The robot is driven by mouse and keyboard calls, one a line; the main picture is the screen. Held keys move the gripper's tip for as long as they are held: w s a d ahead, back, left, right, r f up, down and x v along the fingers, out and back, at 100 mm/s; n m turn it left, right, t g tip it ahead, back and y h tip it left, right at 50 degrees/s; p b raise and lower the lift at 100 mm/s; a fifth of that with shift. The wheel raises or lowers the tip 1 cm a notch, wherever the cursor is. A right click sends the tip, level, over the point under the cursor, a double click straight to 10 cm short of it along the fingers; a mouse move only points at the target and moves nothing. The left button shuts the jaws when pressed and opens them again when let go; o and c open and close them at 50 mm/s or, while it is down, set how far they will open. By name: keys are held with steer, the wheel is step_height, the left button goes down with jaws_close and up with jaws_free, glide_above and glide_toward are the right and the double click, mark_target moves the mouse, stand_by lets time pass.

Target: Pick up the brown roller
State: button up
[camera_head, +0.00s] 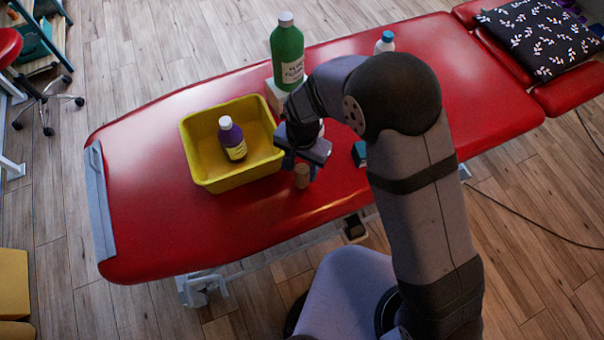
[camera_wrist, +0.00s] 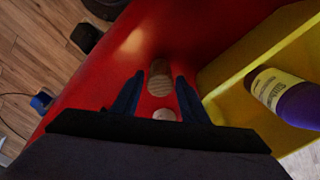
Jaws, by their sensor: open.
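The brown roller (camera_head: 302,178) is a small cylinder on the red treatment table, just right of the yellow tub's near corner. In the wrist view the roller (camera_wrist: 160,68) lies beyond and partly between the fingertips, with its round, lighter end facing the camera. My gripper (camera_head: 300,168) is open and empty, close above the roller and partly hiding it in the head view. In the wrist view my gripper (camera_wrist: 156,84) has its two dark blue fingers on either side of the roller's near end, with visible gaps.
The yellow tub (camera_head: 193,158) holds a purple bottle (camera_head: 232,140). A pale round thing (camera_wrist: 164,114) shows between the finger bases. A teal object (camera_head: 360,153) lies right. The table's near left is clear.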

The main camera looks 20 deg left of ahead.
steer(key=shift+s+f+p, duration=0.1)
steer(key=shift+f+p, duration=0.6)
steer(key=shift+f, duration=1.6)
steer(key=shift+c, duration=0.5)
steer(key=c, duration=0.7)
